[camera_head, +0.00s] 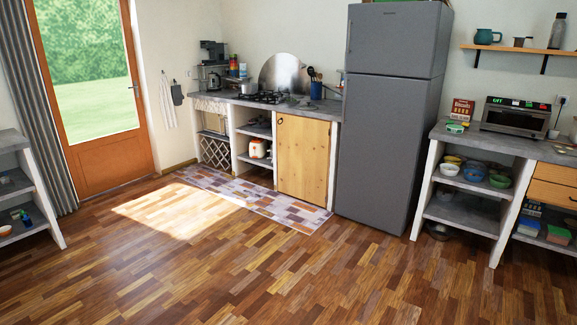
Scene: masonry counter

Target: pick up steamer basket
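I cannot make out a steamer basket for certain. A masonry counter (270,105) stands against the back wall with small kitchen things on it, too small to tell apart fully. A large round metal disc (284,74) leans against the wall behind the black stove top (262,97). Bowls (474,172) stand on the upper shelf of the right counter (490,141). Neither of my grippers is in view.
A grey fridge (388,120) stands between the two counters. A toaster oven (516,116) sits on the right counter. A patterned rug (290,208) lies before the back counter. Shelving (14,184) stands at the left edge. The wooden floor (260,270) is clear.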

